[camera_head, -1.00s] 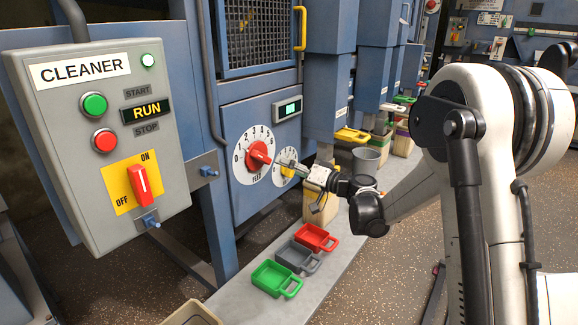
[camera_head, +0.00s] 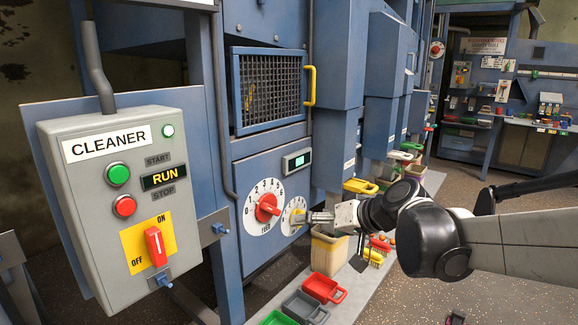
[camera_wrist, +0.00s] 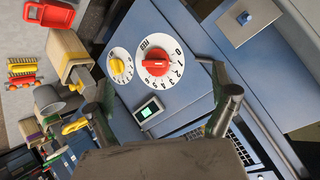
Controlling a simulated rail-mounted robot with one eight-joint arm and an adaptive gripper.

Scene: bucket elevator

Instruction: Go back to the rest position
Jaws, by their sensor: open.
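My gripper (camera_head: 308,217) is in front of the blue feed panel, close to the small yellow dial (camera_head: 294,216) and partly over it. In the wrist view my gripper (camera_wrist: 158,78) has its two fingers wide apart, with nothing between them. The red feed dial (camera_wrist: 154,67) lies beyond the fingers, and the yellow dial (camera_wrist: 118,66) is left of it; both are apart from the fingers there. The red dial also shows in the head view (camera_head: 267,207), left of my gripper. My arm reaches in from the right edge.
The grey CLEANER box (camera_head: 120,205) is at left, with its RUN sign and green lamp lit. Red (camera_head: 324,288) and grey (camera_head: 306,306) scoops lie on the ledge below. A wooden bin (camera_head: 328,250) stands under my gripper. The floor at right is open.

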